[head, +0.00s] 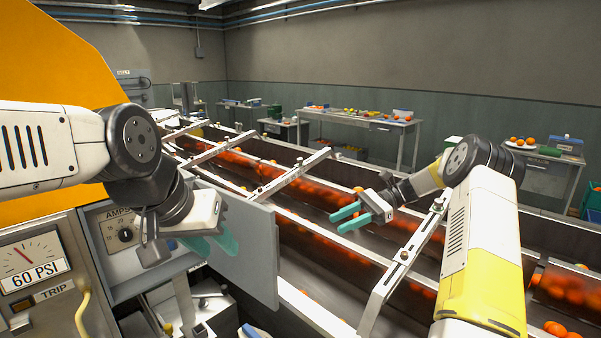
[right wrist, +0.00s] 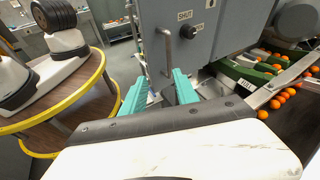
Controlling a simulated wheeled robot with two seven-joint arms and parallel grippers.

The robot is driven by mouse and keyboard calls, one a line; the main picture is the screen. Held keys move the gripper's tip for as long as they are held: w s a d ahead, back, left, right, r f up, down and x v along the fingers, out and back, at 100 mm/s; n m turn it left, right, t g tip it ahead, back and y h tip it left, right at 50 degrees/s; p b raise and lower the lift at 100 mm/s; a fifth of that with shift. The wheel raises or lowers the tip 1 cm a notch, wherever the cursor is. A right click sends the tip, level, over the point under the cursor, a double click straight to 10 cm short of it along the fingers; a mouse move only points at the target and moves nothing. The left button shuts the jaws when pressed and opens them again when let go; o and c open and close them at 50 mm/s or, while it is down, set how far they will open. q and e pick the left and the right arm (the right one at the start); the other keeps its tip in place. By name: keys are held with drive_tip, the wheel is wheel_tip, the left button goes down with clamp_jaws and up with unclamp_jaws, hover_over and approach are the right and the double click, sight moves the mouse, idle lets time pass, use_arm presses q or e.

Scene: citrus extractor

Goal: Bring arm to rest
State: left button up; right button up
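My left gripper (head: 213,243) is in front of the grey panel door at the left of the head view. Its teal fingers are spread and partly hidden by its white body; I see nothing between them. My right gripper (head: 337,222) is raised over the conveyor area in the head view, fingers pointing left. It also shows in the right wrist view (right wrist: 160,90), where its teal fingers stand apart with nothing held. My right arm (head: 478,245) is bent at the elbow and extends over the conveyor side.
A conveyor carrying oranges (head: 320,232) runs diagonally, crossed by metal rails (head: 290,173). The grey panel door (head: 250,255) stands open beside the control box with its pressure gauge (head: 32,262). Tables (head: 365,120) with fruit stand along the back wall. A grey machine housing (right wrist: 205,35) faces my right wrist.

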drive_tip(key=s+a+r+n+t+h, duration=0.1)
drive_tip(key=s+a+r+n+h, duration=0.25)
drive_tip(key=s+r, duration=0.25)
drive_tip(key=s+d+r+n+t+h, duration=0.2)
drive_tip(key=s+n+t, duration=0.1)
drive_tip(key=s, duration=0.4)
drive_tip(key=s+d+r+n+t+h, duration=0.1)
drive_tip(key=s+r+n+t+h, duration=0.1)
drive_tip(key=s, duration=0.6)
drive_tip(key=s+d+r+n+t+h, duration=0.2)
drive_tip(key=s+n+t+h, duration=0.2)
drive_tip(key=s, duration=0.4)
drive_tip(key=shift+d+r+n+t, duration=0.3)
drive_tip(key=shift+n+t, duration=0.2)
drive_tip(key=shift+n, duration=0.05)
